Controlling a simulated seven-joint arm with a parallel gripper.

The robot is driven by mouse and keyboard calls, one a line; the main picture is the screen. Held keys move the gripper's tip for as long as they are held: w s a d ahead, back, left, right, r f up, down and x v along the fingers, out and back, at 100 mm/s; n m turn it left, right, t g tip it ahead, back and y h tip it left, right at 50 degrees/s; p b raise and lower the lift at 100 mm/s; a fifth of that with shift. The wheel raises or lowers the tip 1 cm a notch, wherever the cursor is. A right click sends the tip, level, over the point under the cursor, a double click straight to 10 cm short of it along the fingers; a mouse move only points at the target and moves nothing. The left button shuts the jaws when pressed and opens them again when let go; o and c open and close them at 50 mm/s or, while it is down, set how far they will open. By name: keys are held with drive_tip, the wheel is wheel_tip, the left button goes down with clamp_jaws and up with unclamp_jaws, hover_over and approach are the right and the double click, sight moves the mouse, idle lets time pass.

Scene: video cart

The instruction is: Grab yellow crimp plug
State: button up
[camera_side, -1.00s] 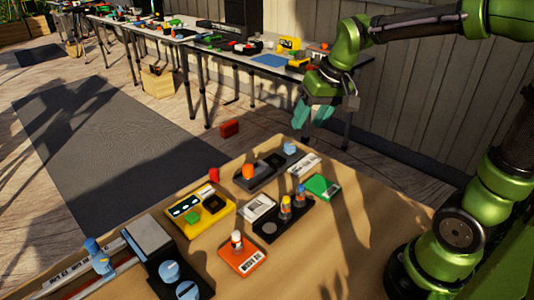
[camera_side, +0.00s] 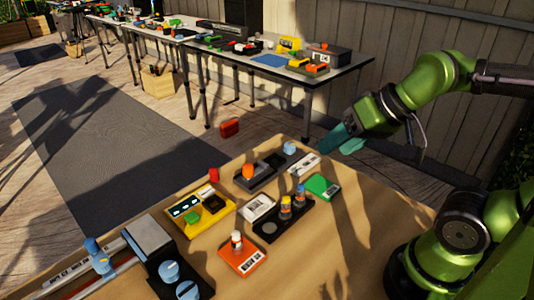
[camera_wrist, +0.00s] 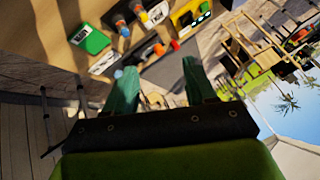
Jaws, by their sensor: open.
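A small upright plug with a yellow top (camera_side: 285,203) stands in a black tray (camera_side: 268,238) on the tan table. It looks like the yellow crimp plug. A similar plug with a blue top (camera_side: 300,194) stands beside it. In the wrist view two such plugs show at the top, one with yellow and orange (camera_wrist: 138,9) and one with blue and orange (camera_wrist: 122,27). My gripper (camera_side: 338,143) is open and empty above the table's back right edge, tilted to the left, well apart from the plugs. In the wrist view its teal fingers (camera_wrist: 160,70) are spread.
A green box (camera_side: 322,186) and a white card (camera_side: 304,165) lie between my gripper and the plugs. A yellow box (camera_side: 207,212), a white box (camera_side: 257,208) and an orange box (camera_side: 242,255) with an upright plug stand nearby.

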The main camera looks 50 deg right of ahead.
drive_tip(key=n+g+h, duration=0.2)
drive_tip(key=n+g, duration=0.5)
approach(286, 198)
wheel_tip(286, 198, down, 12)
drive_tip(key=shift+r, duration=0.1)
idle(0.4)
clamp_jaws()
idle(0.3)
